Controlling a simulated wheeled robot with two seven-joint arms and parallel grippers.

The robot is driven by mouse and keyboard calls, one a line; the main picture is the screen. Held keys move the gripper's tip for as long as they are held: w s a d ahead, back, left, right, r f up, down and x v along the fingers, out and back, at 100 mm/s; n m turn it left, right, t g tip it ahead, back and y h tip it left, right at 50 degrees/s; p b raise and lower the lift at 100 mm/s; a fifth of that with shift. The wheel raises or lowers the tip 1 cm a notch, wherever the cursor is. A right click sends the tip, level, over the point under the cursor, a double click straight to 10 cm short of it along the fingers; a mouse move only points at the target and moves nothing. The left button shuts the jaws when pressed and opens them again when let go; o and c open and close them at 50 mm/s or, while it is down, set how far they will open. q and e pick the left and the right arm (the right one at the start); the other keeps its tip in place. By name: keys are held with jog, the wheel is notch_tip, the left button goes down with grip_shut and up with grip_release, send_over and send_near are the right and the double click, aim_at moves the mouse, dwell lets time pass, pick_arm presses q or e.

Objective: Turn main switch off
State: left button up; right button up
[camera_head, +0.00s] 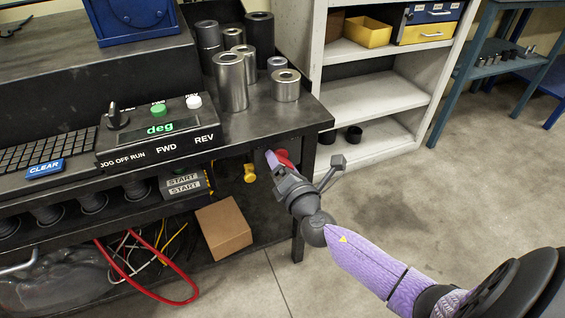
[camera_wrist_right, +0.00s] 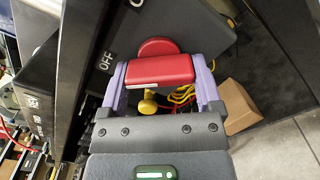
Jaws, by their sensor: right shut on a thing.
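The main switch is a red handle (camera_wrist_right: 158,70) with a round red base behind it, on a dark panel marked OFF in the right wrist view. In the head view a bit of its red (camera_head: 283,157) shows at the bench's right front corner. My right gripper (camera_wrist_right: 162,76) is shut on the red handle, with a purple finger at each end of it. In the head view the right gripper (camera_head: 277,163) reaches the switch from the lower right and hides most of it. My left gripper is not in view.
A control box (camera_head: 160,130) with a knob and green and white buttons sits on the bench, left of metal cylinders (camera_head: 231,82). A yellow knob (camera_head: 250,173) and a cardboard box (camera_head: 223,228) are below. White shelves (camera_head: 370,97) stand behind; the floor at right is clear.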

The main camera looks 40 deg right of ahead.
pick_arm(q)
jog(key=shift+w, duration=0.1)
pick_arm(e)
jog(key=shift+f+n, duration=0.1)
jog(key=shift+n, duration=0.3)
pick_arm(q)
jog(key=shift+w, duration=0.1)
pick_arm(e)
jog(key=o, duration=1)
jog(key=shift+o, duration=0.2)
jog(key=shift+s+a, duration=0.1)
jog(key=shift+s, duration=0.05)
pick_arm(q)
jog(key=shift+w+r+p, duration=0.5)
jog(key=shift+p, duration=0.2)
pick_arm(e)
jog(key=v, duration=0.9)
jog(key=shift+s, duration=0.35)
